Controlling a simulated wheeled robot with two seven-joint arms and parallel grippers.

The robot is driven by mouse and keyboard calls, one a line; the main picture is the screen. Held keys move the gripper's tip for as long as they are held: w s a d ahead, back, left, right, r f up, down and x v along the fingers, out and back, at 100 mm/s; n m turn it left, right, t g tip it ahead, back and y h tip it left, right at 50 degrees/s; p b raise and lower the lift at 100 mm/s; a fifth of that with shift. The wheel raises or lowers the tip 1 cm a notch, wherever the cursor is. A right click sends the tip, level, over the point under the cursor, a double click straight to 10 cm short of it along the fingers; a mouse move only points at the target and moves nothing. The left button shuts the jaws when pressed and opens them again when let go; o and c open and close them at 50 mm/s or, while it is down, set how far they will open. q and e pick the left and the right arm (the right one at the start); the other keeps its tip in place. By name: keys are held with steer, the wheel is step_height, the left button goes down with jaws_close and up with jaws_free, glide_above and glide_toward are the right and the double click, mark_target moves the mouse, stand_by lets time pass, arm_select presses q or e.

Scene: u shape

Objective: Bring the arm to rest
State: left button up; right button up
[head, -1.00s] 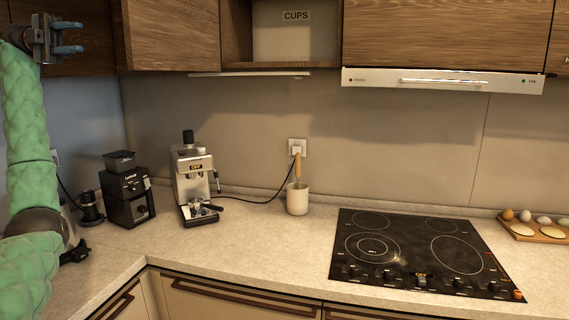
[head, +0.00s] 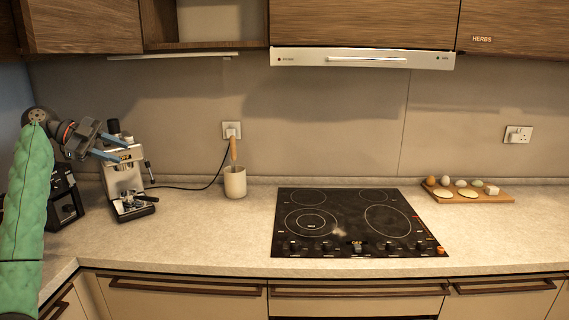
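My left arm, in a green padded sleeve, rises at the left edge of the head view. My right gripper and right arm are not in view.
A black grinder (head: 66,200) stands partly hidden behind my arm. A utensil pot (head: 235,182), a black cooktop (head: 352,222) and a board with eggs (head: 494,195) stand on the counter. A range hood (head: 362,59) and wooden cabinets hang above. The right front counter is clear.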

arm_select(q)
steer(key=s+d+f+n+y, duration=0.25)
steer(key=d+f, duration=0.25)
steer(key=f, duration=0.7)
steer(key=s+d+f+n+y, duration=0.1)
steer(key=d+f+n, duration=0.3)
steer(key=f, duration=0.8)
steer(key=s+d+f+n+y, duration=0.1)
steer(key=s+d+f+y, duration=0.1)
steer(key=d+f, duration=0.65)
steer(key=s+d+f+n+y, duration=0.1)
steer(key=s+d+f+n, duration=0.1)
steer(key=s+f, duration=0.6)
steer(key=s+d+f+n+y, duration=0.1)
steer(key=s+d+f+n, duration=0.3)
steer(key=f, duration=0.6)
steer(key=s+d+f+n+y, duration=0.1)
steer(key=s+d+f+n, duration=0.1)
steer(key=s, duration=0.8)
steer(key=s+d+f+n+y, duration=0.2)
steer(key=s+n, duration=0.1)
steer(key=s, duration=0.7)
steer(key=s+d+f+n+y, duration=0.1)
steer(key=s+f+n, duration=0.1)
steer(key=s, duration=0.7)
steer(key=s+d+f+g+h, duration=0.1)
steer(key=s+d+f, duration=0.2)
steer(key=d, duration=0.4)
steer(key=shift+d+m+b, duration=0.35)
steer(key=shift+f, duration=0.1)
